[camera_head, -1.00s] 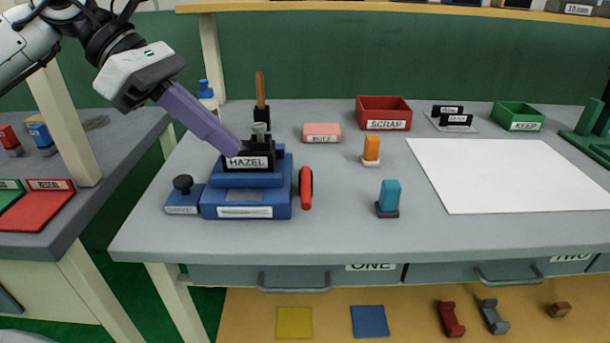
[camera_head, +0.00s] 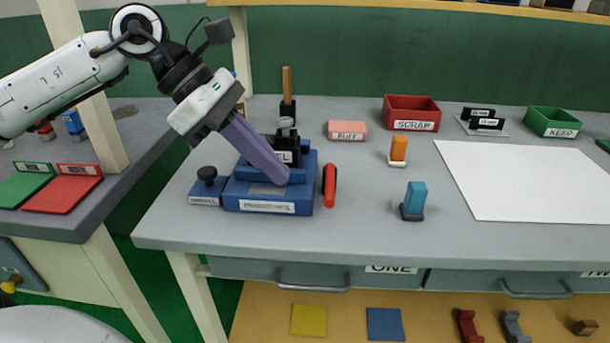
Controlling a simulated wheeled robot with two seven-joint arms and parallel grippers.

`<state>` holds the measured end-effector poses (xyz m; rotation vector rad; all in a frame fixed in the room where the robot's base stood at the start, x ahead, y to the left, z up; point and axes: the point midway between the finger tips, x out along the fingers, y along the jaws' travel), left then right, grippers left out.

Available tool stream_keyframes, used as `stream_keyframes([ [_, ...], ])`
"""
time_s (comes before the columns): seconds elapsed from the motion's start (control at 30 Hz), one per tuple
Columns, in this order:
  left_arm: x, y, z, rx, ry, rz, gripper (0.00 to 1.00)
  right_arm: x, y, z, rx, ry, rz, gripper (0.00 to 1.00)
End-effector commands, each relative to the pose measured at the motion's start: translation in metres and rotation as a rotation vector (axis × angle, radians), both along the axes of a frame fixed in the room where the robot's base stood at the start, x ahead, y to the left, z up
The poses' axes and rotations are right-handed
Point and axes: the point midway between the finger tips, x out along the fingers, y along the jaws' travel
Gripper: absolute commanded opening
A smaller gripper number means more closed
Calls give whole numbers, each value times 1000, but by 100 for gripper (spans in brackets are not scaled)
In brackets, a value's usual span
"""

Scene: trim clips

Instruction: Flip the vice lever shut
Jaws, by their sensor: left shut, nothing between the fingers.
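The blue vice (camera_head: 245,190) sits on the grey bench at the left, with black jaws (camera_head: 287,142) on top and a partly hidden name label. A red lever handle (camera_head: 329,185) stands at its right side, roughly upright in the picture. My left gripper (camera_head: 281,177) reaches down from the upper left on its purple fingers. They are shut and empty, and cross in front of the jaws over the vice's right part, left of the red handle. I cannot tell whether they touch the vice. My right gripper is not in view.
A black knob (camera_head: 207,175) stands left of the vice. A wooden-handled tool (camera_head: 287,90) stands behind it. A pink block (camera_head: 347,131), an orange piece (camera_head: 398,150) and a teal piece (camera_head: 414,200) stand to the right. The bench between handle and teal piece is clear.

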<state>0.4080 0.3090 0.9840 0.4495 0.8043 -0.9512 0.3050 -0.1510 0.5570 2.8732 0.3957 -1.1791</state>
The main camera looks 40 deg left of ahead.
Motion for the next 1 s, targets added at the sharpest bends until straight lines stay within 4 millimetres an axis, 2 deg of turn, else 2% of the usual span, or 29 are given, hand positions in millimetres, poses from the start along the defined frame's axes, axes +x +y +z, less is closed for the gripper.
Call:
stream_keyframes([
  [0.07,5,-11,-14,-2,2,-6,0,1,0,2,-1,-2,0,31],
  [0.33,22,-37,-17,-2,-2,-4,0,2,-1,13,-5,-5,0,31],
  [1.0,29,-49,-19,-2,0,-1,0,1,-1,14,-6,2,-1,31],
])
